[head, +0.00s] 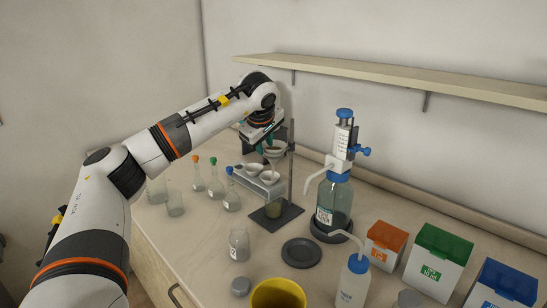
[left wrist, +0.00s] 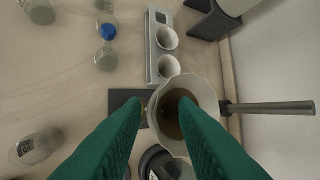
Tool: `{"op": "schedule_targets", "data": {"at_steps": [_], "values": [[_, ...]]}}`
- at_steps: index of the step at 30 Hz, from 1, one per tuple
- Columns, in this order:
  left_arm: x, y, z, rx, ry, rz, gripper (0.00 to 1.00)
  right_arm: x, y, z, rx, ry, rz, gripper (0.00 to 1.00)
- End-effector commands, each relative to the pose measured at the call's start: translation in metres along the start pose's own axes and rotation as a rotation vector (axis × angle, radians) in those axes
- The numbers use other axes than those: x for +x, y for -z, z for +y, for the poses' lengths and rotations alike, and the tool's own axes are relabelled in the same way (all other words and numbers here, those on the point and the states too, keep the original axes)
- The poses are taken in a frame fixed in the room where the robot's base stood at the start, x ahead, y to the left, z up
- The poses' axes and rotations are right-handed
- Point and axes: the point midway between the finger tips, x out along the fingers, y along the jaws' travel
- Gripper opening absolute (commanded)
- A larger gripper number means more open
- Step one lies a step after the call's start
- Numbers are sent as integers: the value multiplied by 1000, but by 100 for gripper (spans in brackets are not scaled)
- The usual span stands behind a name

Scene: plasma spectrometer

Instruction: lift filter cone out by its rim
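The filter cone (left wrist: 207,88) is white with a brownish inside. It sits at the ring stand, whose upright rod (head: 291,160) shows in the head view; the cone (head: 277,151) shows there just below my left gripper (head: 266,141). In the left wrist view my left gripper's green fingers (left wrist: 163,104) are apart. One fingertip appears just outside the cone's left rim and the other over its opening, with the rim between them. Whether either finger touches it, I cannot tell. My right gripper is not in view.
A grey rack (head: 273,190) holds two more white cones (head: 253,170). Flasks with coloured stoppers (head: 215,185) are at the left, and a blue-capped dispenser bottle (head: 334,200) at the right. A shelf (head: 400,80) runs above.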

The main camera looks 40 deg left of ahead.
Motion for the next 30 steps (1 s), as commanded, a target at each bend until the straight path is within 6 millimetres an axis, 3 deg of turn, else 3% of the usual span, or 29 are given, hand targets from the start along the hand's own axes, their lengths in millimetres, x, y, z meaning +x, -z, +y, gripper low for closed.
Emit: {"op": "schedule_targets", "data": {"at_steps": [4, 9, 30], "values": [[0, 0, 0, 0, 0, 0, 25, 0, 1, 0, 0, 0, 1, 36], [0, 0, 0, 0, 0, 0, 0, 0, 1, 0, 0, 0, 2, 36], [0, 0, 0, 0, 0, 0, 0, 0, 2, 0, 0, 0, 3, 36]]}}
